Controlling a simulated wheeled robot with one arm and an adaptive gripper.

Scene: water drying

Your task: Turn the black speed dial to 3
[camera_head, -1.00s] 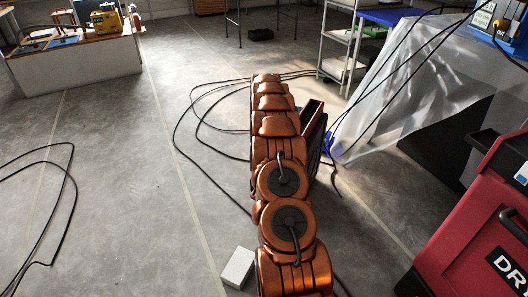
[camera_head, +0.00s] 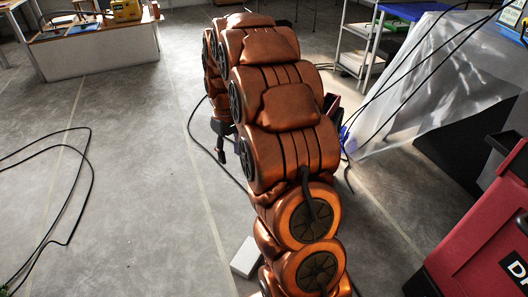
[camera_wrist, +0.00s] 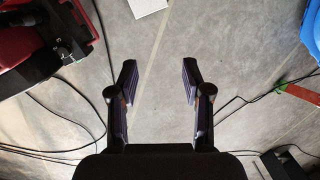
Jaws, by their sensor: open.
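My gripper (camera_wrist: 158,75) is open and empty over bare floor in the wrist view. It also shows, small and dark, left of my arm in the head view (camera_head: 222,145). A red and black machine (camera_wrist: 22,42) lies at the upper left of the wrist view, apart from the fingers. A small black knob-like part (camera_wrist: 63,48) shows on its dark panel, but I cannot tell if it is the speed dial or read any number. In the head view, my arm largely hides a red and black machine (camera_head: 331,106).
A large red machine (camera_head: 485,225) stands at the right. A white block (camera_head: 246,258) lies on the floor beside my arm. Black cables (camera_head: 75,190) cross the floor. Clear plastic sheeting (camera_head: 430,85) hangs at the right. Floor at the left is mostly open.

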